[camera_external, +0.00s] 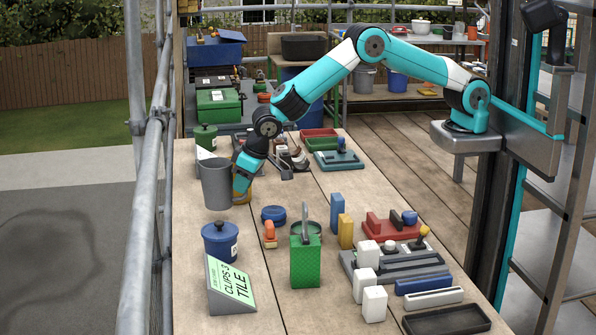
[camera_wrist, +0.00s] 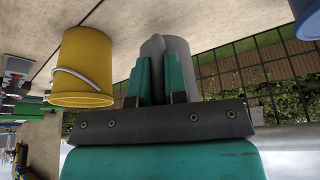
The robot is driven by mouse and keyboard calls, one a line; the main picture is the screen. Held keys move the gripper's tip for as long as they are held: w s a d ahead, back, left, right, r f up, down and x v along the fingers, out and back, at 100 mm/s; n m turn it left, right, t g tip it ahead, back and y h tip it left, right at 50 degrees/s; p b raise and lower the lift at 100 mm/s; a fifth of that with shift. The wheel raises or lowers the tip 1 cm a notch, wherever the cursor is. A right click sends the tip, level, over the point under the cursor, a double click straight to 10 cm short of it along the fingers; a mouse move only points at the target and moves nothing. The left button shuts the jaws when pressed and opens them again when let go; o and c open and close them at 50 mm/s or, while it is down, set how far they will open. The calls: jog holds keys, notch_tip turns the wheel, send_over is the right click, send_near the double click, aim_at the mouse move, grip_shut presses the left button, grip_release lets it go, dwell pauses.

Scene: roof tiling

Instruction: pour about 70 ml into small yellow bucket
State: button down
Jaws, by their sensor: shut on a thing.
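My gripper (camera_wrist: 162,78) is shut on a grey jug (camera_wrist: 178,52), with its teal fingers on either side of it. In the external view the grey jug (camera_external: 214,186) looks close to upright over the left part of the bench. The small yellow bucket (camera_wrist: 84,66), with a pale wire handle, is beside the jug in the wrist view, with a gap between them. In the external view the yellow bucket (camera_external: 243,195) is mostly hidden behind my wrist and the jug. I cannot see the contents of either, and no stream shows.
A blue lidded pot (camera_external: 220,243) and a green sign (camera_external: 231,286) stand nearer on the bench. A green box (camera_external: 305,262), an orange item (camera_external: 270,234) and white blocks (camera_external: 374,303) are to the right. A metal rail (camera_external: 150,180) runs along the left edge.

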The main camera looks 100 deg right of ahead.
jog(key=shift+f, duration=1.35)
jog(key=shift+d+r, duration=0.15)
jog(key=s+d+r+m+t+y+b, duration=0.2)
jog(key=r+t+y, duration=0.4)
jog(key=y, duration=0.4)
jog(key=shift+d+r+m+b, duration=0.55)
jog(key=shift+d+b, duration=0.4)
jog(key=shift+d, duration=0.25)
jog(key=shift+s+d+f+t+y+b, duration=0.2)
jog(key=shift+t+y+b, duration=0.4)
jog(key=shift+b, duration=0.55)
jog(key=shift+s+d+r+m+t+y+b, duration=0.25)
jog(key=shift+d+y+b, duration=0.1)
jog(key=shift+b, duration=0.2)
jog(key=shift+s+d+r+m+t+y+b, duration=0.15)
jog(key=shift+d+r+y+b, duration=0.15)
jog(key=shift+b, duration=0.25)
